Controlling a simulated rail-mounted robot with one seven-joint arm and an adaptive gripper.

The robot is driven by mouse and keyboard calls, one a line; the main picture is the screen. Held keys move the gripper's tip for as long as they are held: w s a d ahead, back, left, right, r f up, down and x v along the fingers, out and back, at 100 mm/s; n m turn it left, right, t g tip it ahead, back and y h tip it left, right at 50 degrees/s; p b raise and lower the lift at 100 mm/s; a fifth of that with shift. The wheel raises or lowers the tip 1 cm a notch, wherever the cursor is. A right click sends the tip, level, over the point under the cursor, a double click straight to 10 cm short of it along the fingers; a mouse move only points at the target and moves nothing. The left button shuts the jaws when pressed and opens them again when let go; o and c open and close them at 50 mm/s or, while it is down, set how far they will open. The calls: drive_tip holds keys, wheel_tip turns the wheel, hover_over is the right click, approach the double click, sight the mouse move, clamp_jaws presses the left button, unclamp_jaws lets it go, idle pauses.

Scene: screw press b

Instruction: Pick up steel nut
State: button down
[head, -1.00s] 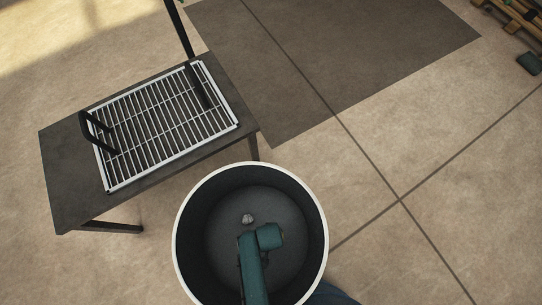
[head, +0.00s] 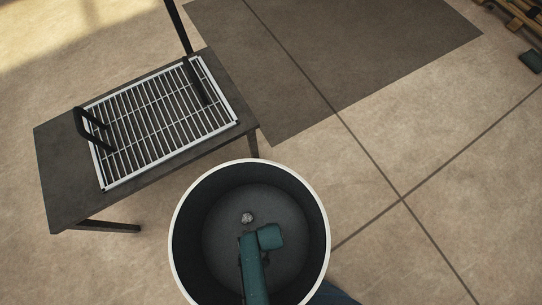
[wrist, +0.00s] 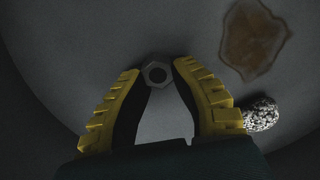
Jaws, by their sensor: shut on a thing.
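The steel nut (wrist: 157,73) is a small grey hexagonal ring in the wrist view. It sits between the tips of my gripper (wrist: 158,72), whose yellow-and-black fingers are shut on it. The grey inner surface of the round bin (wrist: 70,40) lies behind it; I cannot tell whether the nut touches that surface. In the head view my teal arm reaches down into the white-rimmed dark bin (head: 172,238). My gripper's fingers and the nut are hidden there by the arm.
A speckled grey lump (wrist: 261,114) lies right of my right finger; it seems to be the small lump (head: 247,217) in the head view. A brown stain (wrist: 253,42) marks the bin. A dark table (head: 62,190) with a wire rack (head: 160,120) stands left, close to the bin.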

wheel_tip(320, 180, up, 33)
drive_tip(key=p, duration=2.9)
drive_tip(key=shift+p, duration=0.35)
drive_tip(key=c, duration=1.5)
unclamp_jaws()
clamp_jaws()
